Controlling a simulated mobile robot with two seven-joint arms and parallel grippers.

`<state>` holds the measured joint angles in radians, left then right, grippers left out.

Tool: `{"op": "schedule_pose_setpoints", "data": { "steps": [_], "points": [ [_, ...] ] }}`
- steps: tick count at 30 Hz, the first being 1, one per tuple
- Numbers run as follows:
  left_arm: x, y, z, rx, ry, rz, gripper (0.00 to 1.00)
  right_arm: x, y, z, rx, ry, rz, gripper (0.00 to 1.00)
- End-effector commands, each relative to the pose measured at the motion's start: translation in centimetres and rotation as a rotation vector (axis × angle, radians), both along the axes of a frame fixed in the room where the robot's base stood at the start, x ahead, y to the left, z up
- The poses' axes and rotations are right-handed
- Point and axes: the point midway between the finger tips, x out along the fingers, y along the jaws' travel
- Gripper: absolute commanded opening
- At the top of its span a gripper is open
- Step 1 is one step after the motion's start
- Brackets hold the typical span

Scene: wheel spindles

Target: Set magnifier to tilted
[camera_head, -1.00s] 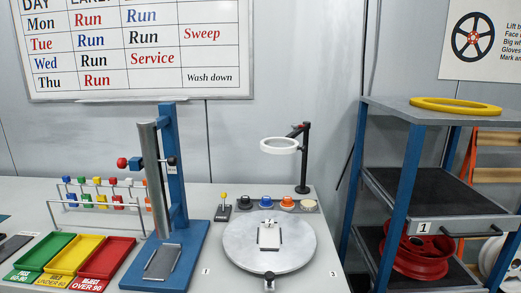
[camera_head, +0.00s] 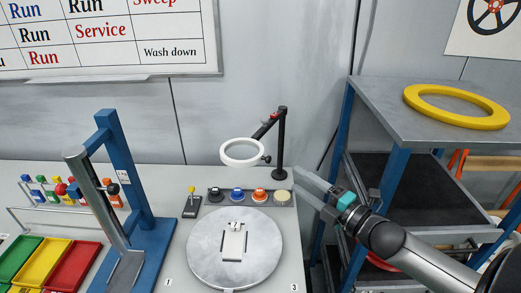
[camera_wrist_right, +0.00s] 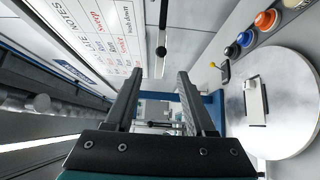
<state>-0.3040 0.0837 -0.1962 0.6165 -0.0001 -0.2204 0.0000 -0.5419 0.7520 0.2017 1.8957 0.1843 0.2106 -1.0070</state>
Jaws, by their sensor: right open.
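The magnifier is a white ring (camera_head: 242,152) on a jointed arm with a red part, fixed to a black post (camera_head: 281,145) behind the round grey turntable (camera_head: 235,275). The ring hangs above the table and looks close to level. My right gripper (camera_head: 312,186) is open and empty, to the right of the post, with its fingers pointing left. In the right wrist view, the open fingers (camera_wrist_right: 160,82) have nothing between them. A dark bar with a knob near the top there may be part of the magnifier. My left gripper is out of view.
Several coloured buttons (camera_head: 237,195) and a small yellow-topped lever (camera_head: 191,203) sit behind the turntable. A blue stand (camera_head: 128,170) with a grey column is on the left. A blue-framed shelf (camera_head: 375,100) with a yellow ring (camera_head: 420,97) stands right, close to my right arm.

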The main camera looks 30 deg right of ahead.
Motion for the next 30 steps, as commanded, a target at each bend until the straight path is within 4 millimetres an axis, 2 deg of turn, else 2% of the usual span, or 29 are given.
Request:
{"op": "schedule_pose_setpoints", "data": {
  "steps": [30],
  "points": [
    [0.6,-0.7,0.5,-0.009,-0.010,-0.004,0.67,11.2,2.1,0.1,0.003,0.000,-0.003,0.55]
  ]
}}
